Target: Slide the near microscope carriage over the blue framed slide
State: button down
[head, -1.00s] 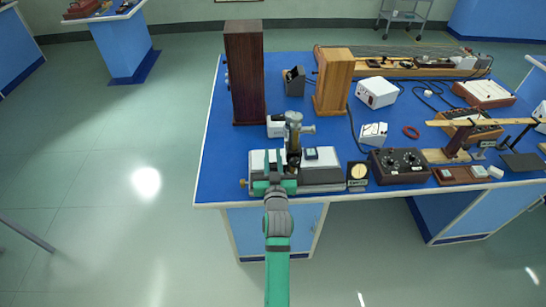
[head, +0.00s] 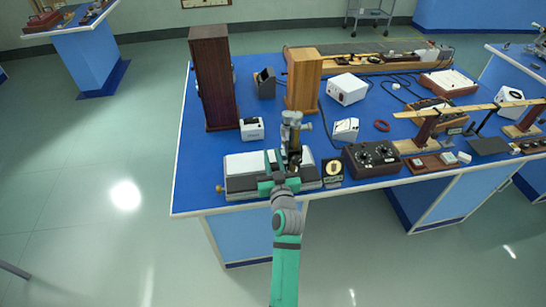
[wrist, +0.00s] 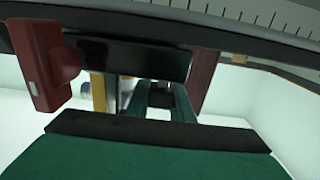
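The near microscope (head: 291,140) stands upright on its carriage over the right part of a pale bed (head: 242,163) with a dark front, at the bench's near edge. My gripper (head: 275,160) reaches in from the front, just left of the microscope and close against its carriage. The teal fingers (wrist: 160,105) show in the wrist view with a small gap and something dark between or behind them; I cannot tell whether they grip it. The blue framed slide does not show now; the microscope stands where it would be.
A small white box (head: 252,129) sits behind the bed. A black-and-gold dial (head: 333,170) and a dark knob box (head: 372,157) stand close on the right. A tall dark wooden column (head: 213,80) rises behind left. Bare blue bench top lies left of the bed.

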jog(key=c, duration=1.6)
grip_release()
jog(key=shift+o, duration=0.2)
jog(key=v, duration=1.1)
jog(key=shift+f, duration=0.1)
jog(key=s+f+m+h, duration=0.1)
jog(key=s+f, duration=0.3)
jog(key=s, duration=0.3)
jog(key=s+d+f+m+g+h, duration=0.1)
jog(key=s+f+h, duration=0.15)
jog(key=s, duration=0.45)
jog(key=s+f+m+h, duration=0.1)
jog(key=s+f, duration=0.3)
jog(key=s, duration=0.3)
jog(key=s+r, duration=0.2)
jog(key=s, duration=0.8)
jog(key=s+r+g, duration=0.1)
jog(key=s+r, duration=0.1)
jog(key=s, duration=0.9)
jog(key=shift+d+r, duration=0.2)
jog(key=shift+d, duration=0.2)
